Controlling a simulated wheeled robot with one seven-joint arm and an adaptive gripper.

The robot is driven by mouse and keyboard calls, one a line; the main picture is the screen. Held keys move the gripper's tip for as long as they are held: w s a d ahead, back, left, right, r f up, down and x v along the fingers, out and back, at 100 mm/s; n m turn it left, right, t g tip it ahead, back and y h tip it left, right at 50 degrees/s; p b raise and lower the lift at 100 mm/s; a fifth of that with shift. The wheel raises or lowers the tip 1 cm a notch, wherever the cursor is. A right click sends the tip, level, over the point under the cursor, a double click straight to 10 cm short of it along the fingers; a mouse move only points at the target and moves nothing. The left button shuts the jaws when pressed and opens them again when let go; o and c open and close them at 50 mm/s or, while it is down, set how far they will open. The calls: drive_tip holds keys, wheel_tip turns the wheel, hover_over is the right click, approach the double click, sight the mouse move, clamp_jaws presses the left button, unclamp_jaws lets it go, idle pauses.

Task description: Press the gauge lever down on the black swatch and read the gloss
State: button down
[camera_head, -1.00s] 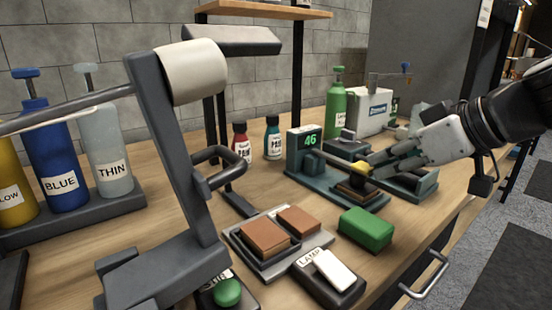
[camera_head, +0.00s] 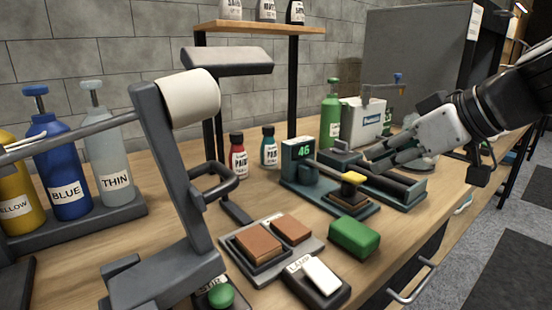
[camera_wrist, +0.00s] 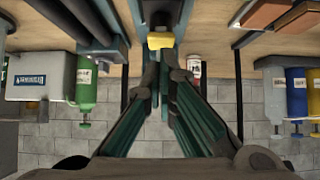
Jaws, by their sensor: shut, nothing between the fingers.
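The gloss gauge (camera_head: 299,172) is a dark teal device with a small screen reading a green 46. Its yellow-topped lever or plunger (camera_head: 353,178) stands at the right end of its base, over a dark block; the yellow piece also shows at the top of the wrist view (camera_wrist: 160,40). I cannot clearly make out the black swatch under it. My gripper (camera_head: 382,160) is shut and empty, above and a little to the right of the yellow piece, apart from it. The shut fingers also show in the wrist view (camera_wrist: 160,62).
A green block (camera_head: 354,237) and a lamp switch (camera_head: 318,277) lie in front. Brown blocks (camera_head: 258,243) sit on a tray. A grey stand with a roller (camera_head: 185,98) rises at left. A dark teal tray (camera_head: 400,187) lies right of the gauge.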

drive_tip(key=s+d+f, duration=0.3)
drive_tip(key=s+d, duration=0.1)
drive_tip(key=s, duration=0.3)
drive_tip(key=shift+d+f, duration=0.2)
drive_tip(key=shift+d, duration=0.15)
drive_tip(key=s+a+f+m+g, duration=0.1)
drive_tip(key=s+a+f+g, duration=0.2)
drive_tip(key=s+a, duration=0.25)
drive_tip(key=s+f+m+g+h+p, duration=0.1)
drive_tip(key=s+f+m+g+h, duration=0.2)
drive_tip(key=s, duration=0.5)
drive_tip(key=s+f+m+g+h, duration=0.2)
drive_tip(key=s+f+m+h, duration=0.1)
drive_tip(key=s, duration=0.5)
wheel_tip(320, 180, up, 31)
drive_tip(key=t+p, duration=0.3)
drive_tip(key=p, duration=2.6)
drive_tip(key=shift+w+a+t, duration=0.2)
drive_tip(key=shift+w+t, duration=0.15)
drive_tip(key=shift+t, duration=0.05)
drive_tip(key=shift+w+f, duration=0.1)
